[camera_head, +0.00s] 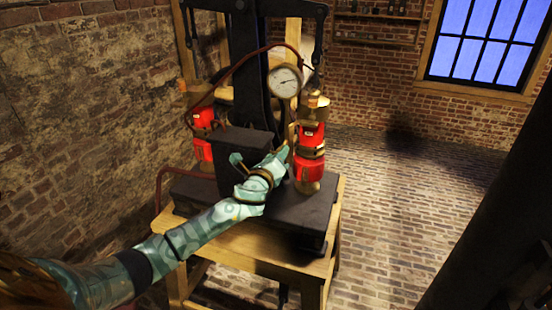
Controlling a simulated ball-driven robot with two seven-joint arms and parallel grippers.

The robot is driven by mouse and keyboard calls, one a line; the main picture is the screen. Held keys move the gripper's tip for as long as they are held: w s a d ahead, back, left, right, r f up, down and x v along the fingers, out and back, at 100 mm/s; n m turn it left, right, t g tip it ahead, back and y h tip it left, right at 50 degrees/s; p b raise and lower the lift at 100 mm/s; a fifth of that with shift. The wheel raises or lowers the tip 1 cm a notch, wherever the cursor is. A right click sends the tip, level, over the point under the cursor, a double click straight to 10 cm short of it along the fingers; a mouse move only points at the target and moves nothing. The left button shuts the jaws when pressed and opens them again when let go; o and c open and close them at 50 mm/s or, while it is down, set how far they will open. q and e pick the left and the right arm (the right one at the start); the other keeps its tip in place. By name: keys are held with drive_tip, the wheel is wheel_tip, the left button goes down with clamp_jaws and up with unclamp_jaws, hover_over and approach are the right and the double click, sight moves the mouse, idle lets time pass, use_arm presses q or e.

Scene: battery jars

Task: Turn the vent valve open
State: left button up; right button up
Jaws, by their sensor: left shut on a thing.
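The machine is a dark press-like apparatus with a black base plate (300,212) and a dark block (242,150) on a wooden stand. A red and brass jar (309,165) stands on its right side, and another red jar (203,122) stands at its left. My left gripper (282,156) reaches in from the lower left, its tips beside the right jar. It is shut on what seems to be the brass vent valve there; the gripper mostly hides it, so how far it is turned cannot be told. My right gripper is not in view.
A round white gauge (284,81) sits above the jars, with a dark red hose (235,66) arching left from it. The wooden stand (262,248) carries the base plate. The brick floor (385,210) at the right is clear. Brick walls stand behind and left.

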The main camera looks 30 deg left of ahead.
use_arm(q)
drive_tip(key=n, duration=0.4)
drive_tip(key=shift+f+n, duration=0.1)
drive_tip(key=shift+n, duration=0.2)
drive_tip(key=n, duration=0.5)
drive_tip(key=shift+c, duration=0.2)
drive_tip(key=shift+f+n, duration=0.1)
drive_tip(key=shift+n, duration=0.2)
drive_tip(key=o, duration=0.7)
drive_tip(key=shift+a, duration=0.1)
drive_tip(key=shift+s, duration=0.15)
drive_tip(key=v, duration=1.6)
drive_tip(key=shift+p, duration=0.35)
